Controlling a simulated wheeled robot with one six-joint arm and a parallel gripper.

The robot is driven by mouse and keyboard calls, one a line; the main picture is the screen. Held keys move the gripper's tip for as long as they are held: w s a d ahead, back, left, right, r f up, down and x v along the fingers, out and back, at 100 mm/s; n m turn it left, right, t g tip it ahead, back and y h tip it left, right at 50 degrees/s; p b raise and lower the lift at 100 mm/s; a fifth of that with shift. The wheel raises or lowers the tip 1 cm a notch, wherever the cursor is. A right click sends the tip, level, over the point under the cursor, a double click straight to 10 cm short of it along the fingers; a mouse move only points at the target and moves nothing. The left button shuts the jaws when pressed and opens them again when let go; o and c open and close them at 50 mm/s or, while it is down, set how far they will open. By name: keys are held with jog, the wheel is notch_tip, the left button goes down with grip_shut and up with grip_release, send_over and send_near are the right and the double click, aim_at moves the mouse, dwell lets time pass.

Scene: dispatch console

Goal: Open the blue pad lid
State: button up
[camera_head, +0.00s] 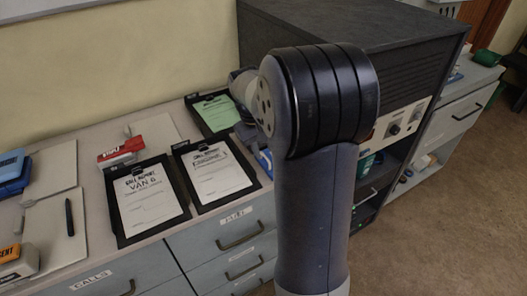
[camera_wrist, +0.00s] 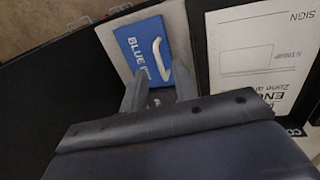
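The blue pad lid (camera_wrist: 138,46) shows in the wrist view, with white "BLUE" lettering partly cut off by my finger. A white curved handle (camera_wrist: 161,58) stands on its right half. My gripper (camera_wrist: 159,84) is open, its two fingers apart at the near edge of the lid, just short of the handle in the picture. I cannot tell whether the fingers touch the lid. In the head view my arm hides the gripper; a small sliver of blue (camera_head: 265,160) shows beside the arm, probably the same pad.
A clipboard with a white form (camera_wrist: 257,55) lies right of the lid in the wrist view. In the head view, more clipboards (camera_head: 148,240), a red-and-white box (camera_head: 121,150) and a blue box (camera_head: 12,172) lie on the counter. A dark cabinet (camera_head: 410,60) stands behind my arm.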

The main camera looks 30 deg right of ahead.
jog(key=shift+d+f, duration=0.2)
jog(key=shift+f, duration=0.8)
grip_shut()
